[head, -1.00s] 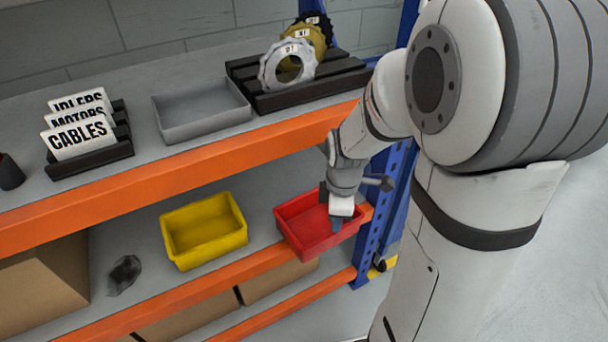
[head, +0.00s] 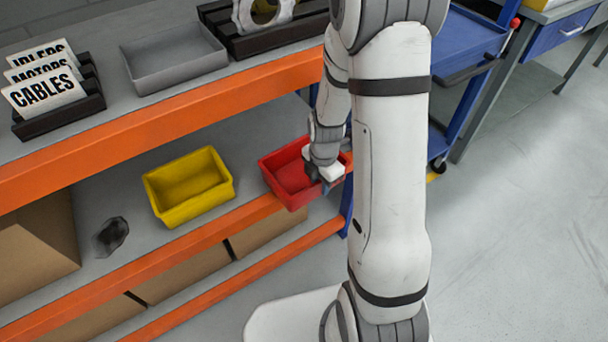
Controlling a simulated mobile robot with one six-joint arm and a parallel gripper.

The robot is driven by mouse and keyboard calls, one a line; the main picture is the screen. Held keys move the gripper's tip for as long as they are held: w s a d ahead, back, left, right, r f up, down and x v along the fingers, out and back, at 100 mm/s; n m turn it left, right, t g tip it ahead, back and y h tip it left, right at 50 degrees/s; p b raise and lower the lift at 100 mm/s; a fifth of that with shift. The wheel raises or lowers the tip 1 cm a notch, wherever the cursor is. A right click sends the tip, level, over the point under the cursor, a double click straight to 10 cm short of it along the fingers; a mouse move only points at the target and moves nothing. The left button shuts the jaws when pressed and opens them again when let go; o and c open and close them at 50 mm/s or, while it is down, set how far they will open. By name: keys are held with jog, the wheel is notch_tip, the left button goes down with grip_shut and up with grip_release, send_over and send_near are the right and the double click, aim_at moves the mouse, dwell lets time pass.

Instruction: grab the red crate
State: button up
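The red crate (head: 280,163) stands on the middle shelf of the orange-beamed rack, near its right upright. It is open-topped and looks empty where I can see inside. My gripper (head: 325,184) is at the crate's right side, over its front right rim. My wrist hides part of that side. The fingers are small and dark here, and I cannot tell whether they are open or closed on the wall.
A yellow crate (head: 188,187) stands left of the red one, with a dark crumpled lump (head: 111,236) further left. The orange beam (head: 150,138) of the upper shelf runs above. A blue cart (head: 466,45) stands right of the rack.

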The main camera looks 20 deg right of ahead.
jog(key=shift+f, duration=0.8)
jog(key=shift+c, duration=0.2)
grip_shut()
jog(key=shift+r, duration=0.1)
